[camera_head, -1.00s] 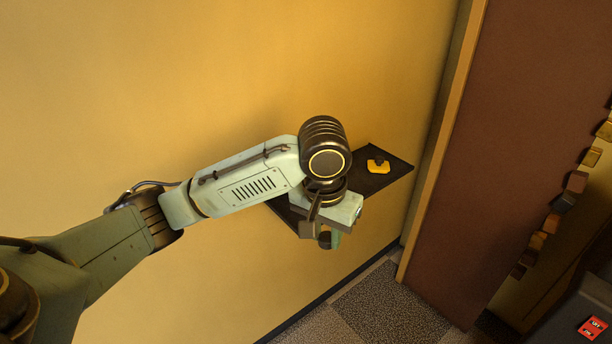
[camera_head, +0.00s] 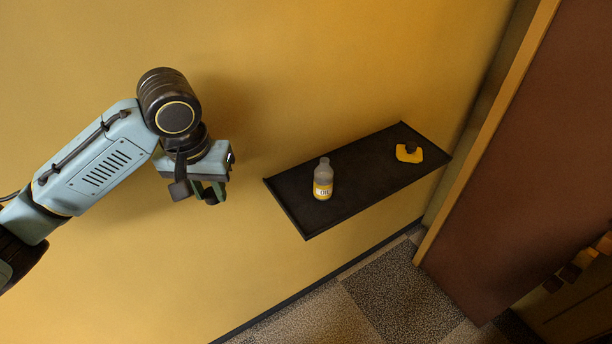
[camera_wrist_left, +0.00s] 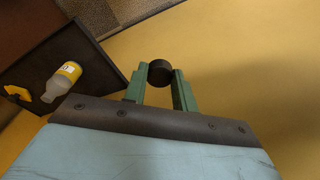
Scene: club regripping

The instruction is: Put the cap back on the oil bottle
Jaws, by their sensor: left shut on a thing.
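The oil bottle (camera_head: 323,180) is a small greyish bottle with a yellow and white label. It stands upright on a dark wall shelf (camera_head: 355,195), with no dark cap on its pale top. The bottle also shows in the left wrist view (camera_wrist_left: 62,80). My left gripper (camera_head: 208,192) is off the left end of the shelf, apart from the bottle. In the left wrist view its green fingers (camera_wrist_left: 160,78) are shut on a small round black cap (camera_wrist_left: 160,71). My right gripper is not in view.
A yellow object with a dark part (camera_head: 408,154) lies near the shelf's right end. A yellow wall (camera_head: 330,70) backs the shelf, and a brown door (camera_head: 530,160) stands at the right. The air between my left gripper and the shelf is clear.

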